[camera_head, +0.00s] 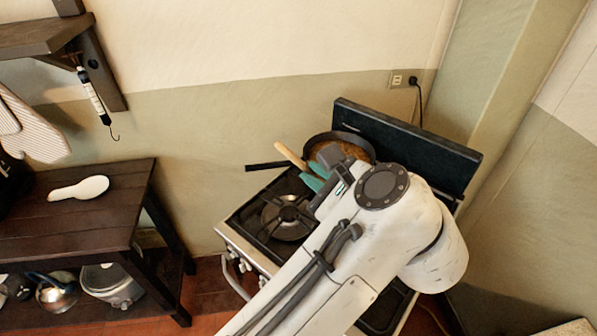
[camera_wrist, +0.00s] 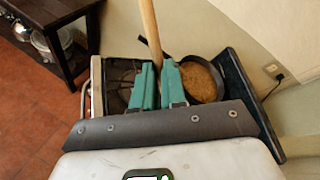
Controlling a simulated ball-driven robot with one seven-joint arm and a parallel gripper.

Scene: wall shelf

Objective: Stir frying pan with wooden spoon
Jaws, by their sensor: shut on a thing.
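The dark frying pan (camera_head: 309,147) sits at the back of the stove, with brownish food in it and its handle pointing left. The pan also shows in the wrist view (camera_wrist: 222,72), right of my fingers. The wooden spoon (camera_head: 290,155) shows as a light wooden handle slanting up and left from my gripper. In the wrist view the spoon handle (camera_wrist: 150,30) rises from between my green fingertips. My gripper (camera_head: 316,177) is shut on the spoon beside the pan's near left side. The spoon's head is hidden, so I cannot tell whether it touches the food.
The stove (camera_head: 247,222) has a free front-left burner and a raised dark back panel (camera_head: 405,137). A dark wooden table (camera_head: 115,215) at the left holds a white spoon rest (camera_head: 79,188). A kettle (camera_head: 57,291) stands on its lower shelf. A wall shelf (camera_head: 40,38) hangs upper left.

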